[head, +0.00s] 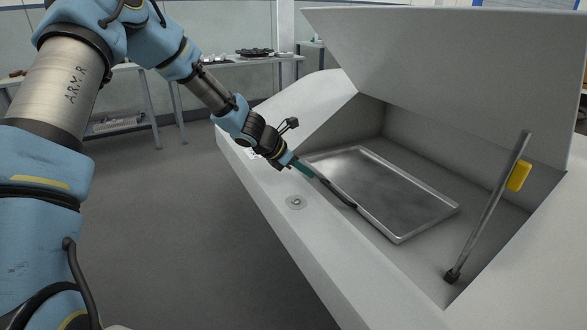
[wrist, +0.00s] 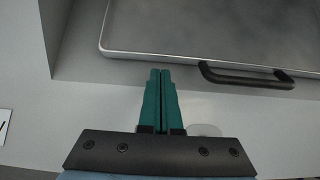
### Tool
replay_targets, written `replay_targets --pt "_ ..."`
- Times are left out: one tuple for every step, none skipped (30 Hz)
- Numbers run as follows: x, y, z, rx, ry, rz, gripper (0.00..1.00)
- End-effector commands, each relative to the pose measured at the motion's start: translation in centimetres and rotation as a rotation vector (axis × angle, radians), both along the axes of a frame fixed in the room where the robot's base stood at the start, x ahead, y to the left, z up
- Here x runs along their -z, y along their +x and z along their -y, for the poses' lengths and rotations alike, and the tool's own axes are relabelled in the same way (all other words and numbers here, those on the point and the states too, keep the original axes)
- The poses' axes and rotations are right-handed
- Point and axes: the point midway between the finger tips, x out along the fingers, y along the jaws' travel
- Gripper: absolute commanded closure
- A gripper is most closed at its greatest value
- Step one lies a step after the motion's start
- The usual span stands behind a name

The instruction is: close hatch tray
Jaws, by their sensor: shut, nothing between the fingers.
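A shallow metal tray (head: 385,192) lies inside the open hatch compartment. Its dark handle (head: 338,193) is on the near edge, and the handle also shows in the wrist view (wrist: 245,78). The hatch lid (head: 460,75) is raised and tilted over the compartment. My gripper (head: 308,172) is shut and empty above the tray's near edge. In the wrist view its teal fingertips (wrist: 160,75) are left of the handle, apart from it.
The white cabinet's front ledge (head: 270,190) runs along the near side, with a round lock (head: 296,202) on it. A bench (head: 240,62) with dark items stands at the back. The floor left of the cabinet is clear.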

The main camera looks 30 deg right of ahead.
Motion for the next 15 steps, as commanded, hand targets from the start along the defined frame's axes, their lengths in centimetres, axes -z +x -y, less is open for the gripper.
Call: replay_targets --pt "-0.12 0.02 0.45 0.000 0.000 0.001 1.00" --pt "-0.10 -0.01 0.65 0.001 0.000 0.001 1.00" --pt "-0.07 -0.05 0.86 0.001 0.001 0.001 1.00" --pt "-0.04 -0.06 0.97 0.000 0.001 0.000 1.00" --pt "-0.02 -0.05 1.04 0.000 0.001 0.000 1.00" --pt "0.00 -0.03 1.10 -0.001 0.001 0.001 1.00" --pt "0.01 -0.03 1.12 -0.001 0.001 0.000 1.00" --pt "0.03 -0.02 1.13 -0.001 0.001 0.000 1.00" --pt "0.03 -0.01 1.13 -0.001 0.001 0.000 1.00" --pt "0.03 -0.01 1.13 -0.001 0.001 0.000 1.00" --pt "0.04 -0.02 1.12 -0.001 0.001 0.000 1.00" --pt "0.03 -0.02 1.12 -0.001 0.001 0.000 1.00" --pt "0.03 -0.01 1.11 -0.001 0.001 0.000 1.00" --pt "0.03 -0.01 1.11 -0.001 0.001 0.000 1.00" --pt "0.02 -0.02 1.13 -0.001 0.001 0.001 1.00"
